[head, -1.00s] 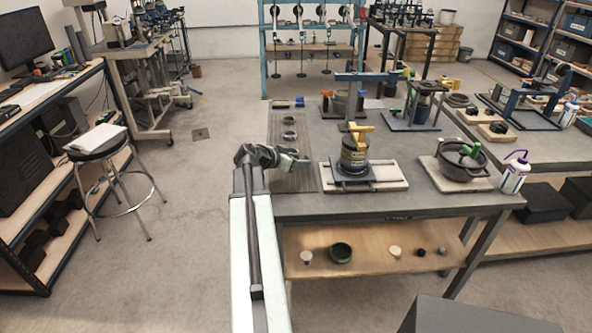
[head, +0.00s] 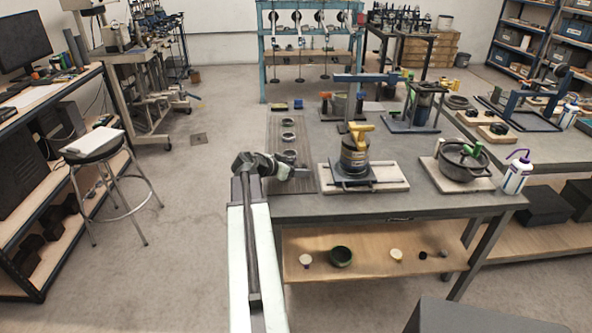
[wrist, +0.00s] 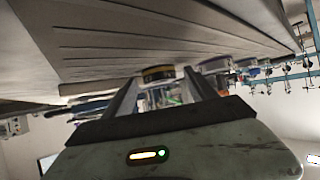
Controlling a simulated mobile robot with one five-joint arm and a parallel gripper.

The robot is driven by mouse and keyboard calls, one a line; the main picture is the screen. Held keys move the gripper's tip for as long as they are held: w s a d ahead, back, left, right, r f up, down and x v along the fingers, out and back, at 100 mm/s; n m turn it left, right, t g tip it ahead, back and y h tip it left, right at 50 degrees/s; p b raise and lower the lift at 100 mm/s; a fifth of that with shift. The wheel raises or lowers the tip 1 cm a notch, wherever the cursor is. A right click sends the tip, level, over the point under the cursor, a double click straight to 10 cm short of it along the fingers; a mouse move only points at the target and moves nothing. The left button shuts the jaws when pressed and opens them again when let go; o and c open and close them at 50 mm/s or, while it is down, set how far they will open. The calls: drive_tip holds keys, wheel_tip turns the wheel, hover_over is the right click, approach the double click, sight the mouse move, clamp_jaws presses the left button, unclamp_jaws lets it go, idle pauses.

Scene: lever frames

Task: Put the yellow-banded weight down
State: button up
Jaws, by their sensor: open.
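The yellow-banded weight (wrist: 158,73) is a short round disc with a yellow and dark band. In the head view my gripper (head: 296,172) is at the near end of the mat (head: 306,182).
Right of the mat, a dark canister with a yellow top (head: 354,155) stands on a pale board. A dark pot (head: 462,168) and a white bottle (head: 516,174) are at the right.

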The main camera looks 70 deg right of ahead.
drive_tip(key=p+v, duration=0.5)
drive_tip(key=v, duration=0.6)
drive_tip(key=shift+w+a+r, duration=0.1)
drive_tip(key=shift+a+r, duration=0.1)
drive_tip(key=shift+a, duration=0.15)
drive_tip(key=w+a+f+n+t+y, duration=0.1)
drive_tip(key=w+a+f+n+t, duration=0.2)
drive_tip(key=w+a, duration=0.5)
drive_tip(key=w+a+f+n+y, duration=0.2)
drive_tip(key=w+a+f+n, duration=0.15)
drive_tip(key=w+a, duration=0.4)
drive_tip(key=w+a+f+n+t+y, duration=0.15)
drive_tip(key=w+a+n, duration=0.25)
drive_tip(key=w+a, duration=0.4)
drive_tip(key=w+a+f+n+t+y, duration=0.1)
drive_tip(key=w+a+n, duration=0.1)
drive_tip(key=a, duration=0.7)
drive_tip(key=w+a+f+n+y, duration=0.2)
drive_tip(key=w+a+n, duration=0.1)
drive_tip(key=a, duration=0.7)
drive_tip(key=shift+a+f+n+t, duration=0.25)
drive_tip(key=shift+n+t, duration=0.1)
drive_tip(key=shift+n, duration=0.3)
drive_tip(key=shift+o, duration=0.4)
drive_tip(key=a+n+y, duration=0.3)
drive_tip(key=a+n, duration=0.3)
drive_tip(key=a, duration=1.4)
drive_tip(key=shift+f+n, duration=0.4)
drive_tip(key=shift+f, duration=0.05)
drive_tip(key=shift+d, duration=0.15)
